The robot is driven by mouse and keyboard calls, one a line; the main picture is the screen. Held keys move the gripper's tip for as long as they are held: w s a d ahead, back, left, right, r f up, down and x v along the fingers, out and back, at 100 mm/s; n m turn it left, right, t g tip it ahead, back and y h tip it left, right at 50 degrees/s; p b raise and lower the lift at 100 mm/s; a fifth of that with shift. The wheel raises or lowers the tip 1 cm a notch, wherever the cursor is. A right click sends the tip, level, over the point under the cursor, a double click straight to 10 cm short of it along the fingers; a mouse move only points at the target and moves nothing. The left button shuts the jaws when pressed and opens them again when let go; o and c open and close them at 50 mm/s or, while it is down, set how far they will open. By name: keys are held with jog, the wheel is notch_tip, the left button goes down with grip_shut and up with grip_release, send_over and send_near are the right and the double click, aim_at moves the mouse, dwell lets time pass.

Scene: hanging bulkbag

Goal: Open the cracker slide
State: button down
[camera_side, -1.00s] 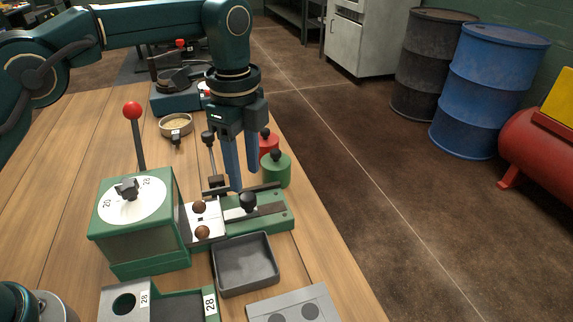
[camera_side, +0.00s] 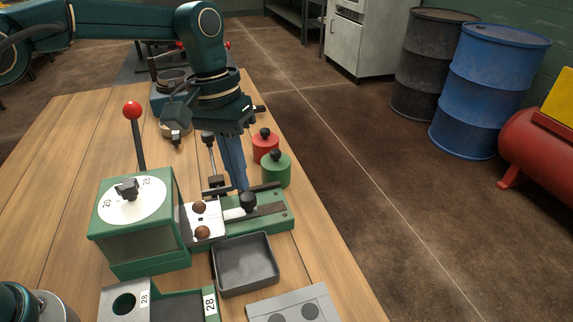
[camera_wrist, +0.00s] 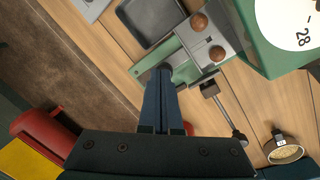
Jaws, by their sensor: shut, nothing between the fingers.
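The cracker is a low green base (camera_side: 280,222) with a dark slide bar (camera_side: 268,210) carrying a black knob (camera_side: 248,201). Two brown balls sit on a pale plate (camera_side: 215,220) at the left end of the base; the plate also shows in the wrist view (camera_wrist: 206,40). My gripper (camera_side: 240,186) is shut and empty, its blue fingers tilted, with the tips just behind the knob in the side view. In the wrist view the tips (camera_wrist: 163,74) cover the knob's area, so I cannot tell whether they touch it.
A green box (camera_side: 140,235) with a white dial and red-balled lever stands left of the base. A dark tray (camera_side: 245,264) lies in front. Green (camera_side: 276,172) and red (camera_side: 265,148) weights stand behind, near the table's right edge. A small bowl (camera_wrist: 284,153) shows in the wrist view.

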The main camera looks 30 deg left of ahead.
jog(key=a+n, duration=0.1)
jog(key=n, duration=0.3)
jog(key=n+t+h, duration=0.2)
jog(key=n, duration=1.8)
send_near(215, 209)
jog(key=x, duration=0.5)
jog(key=shift+d+f, duration=0.1)
jog(key=shift+f, duration=0.1)
jog(key=shift+w+d+r, duration=0.1)
jog(key=shift+w+d, duration=0.25)
jog(key=shift+d, duration=0.2)
jog(key=shift+w+d+r, duration=0.1)
jog(key=shift+w+d, duration=0.25)
jog(key=shift+d, duration=0.2)
jog(key=shift+w+d, duration=0.35)
jog(key=shift+d, duration=0.2)
